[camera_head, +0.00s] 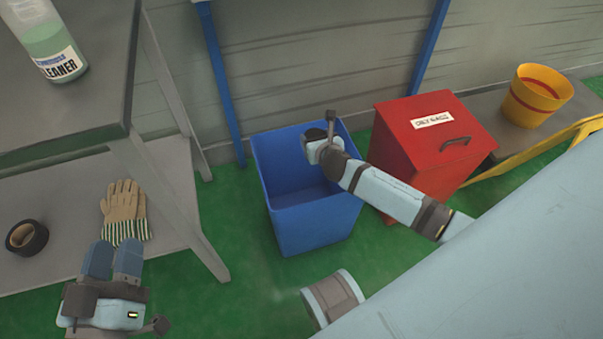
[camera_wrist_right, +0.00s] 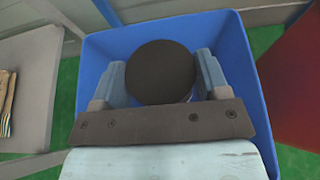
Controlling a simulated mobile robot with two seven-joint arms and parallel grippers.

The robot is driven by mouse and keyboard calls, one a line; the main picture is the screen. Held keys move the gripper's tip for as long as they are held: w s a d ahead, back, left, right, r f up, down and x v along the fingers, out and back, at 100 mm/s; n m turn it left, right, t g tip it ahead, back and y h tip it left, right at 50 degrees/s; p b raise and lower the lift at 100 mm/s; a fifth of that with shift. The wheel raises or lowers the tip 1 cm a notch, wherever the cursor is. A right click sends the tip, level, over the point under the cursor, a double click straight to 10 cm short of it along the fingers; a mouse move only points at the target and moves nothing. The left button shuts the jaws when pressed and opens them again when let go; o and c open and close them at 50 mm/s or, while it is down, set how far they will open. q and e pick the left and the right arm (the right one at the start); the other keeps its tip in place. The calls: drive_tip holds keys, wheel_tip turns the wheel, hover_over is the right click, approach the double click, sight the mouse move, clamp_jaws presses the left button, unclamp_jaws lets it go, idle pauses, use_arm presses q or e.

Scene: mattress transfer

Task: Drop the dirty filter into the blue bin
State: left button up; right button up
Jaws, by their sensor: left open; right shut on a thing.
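The blue bin (camera_head: 315,226) stands on the green floor in the middle of the head view. My right gripper (camera_head: 318,143) is over the bin's opening, shut on the dirty filter (camera_wrist_right: 160,72). The filter shows as a dark round disc between the two fingers in the right wrist view, with the blue bin (camera_wrist_right: 248,85) around and below it. In the head view the gripper mostly hides the filter. My left gripper (camera_head: 112,262) is open and empty at the lower left, in front of the striped cuffs of the gloves.
A red lidded box (camera_head: 410,150) stands right of the bin, with a yellow bucket (camera_head: 535,95) on a bench beyond. Left is a shelf unit with gloves (camera_head: 123,205), black tape roll (camera_head: 27,237) and cleaner bottle (camera_head: 45,42). Green floor lies free before the bin.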

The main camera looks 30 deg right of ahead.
wheel_tip(320, 180, down, 4)
drive_tip(key=b, duration=0.4)
drive_tip(key=shift+f+b, duration=0.25)
drive_tip(key=shift+b, duration=0.3)
use_arm(q)
wheel_tip(320, 180, down, 6)
drive_tip(key=m+g, duration=0.1)
drive_tip(key=g, duration=0.1)
drive_tip(key=shift+w+f+m, duration=0.15)
drive_tip(key=shift+w+m, duration=0.25)
drive_tip(key=shift+w, duration=0.05)
use_arm(e)
drive_tip(key=o, duration=1.1)
drive_tip(key=shift+c, duration=0.2)
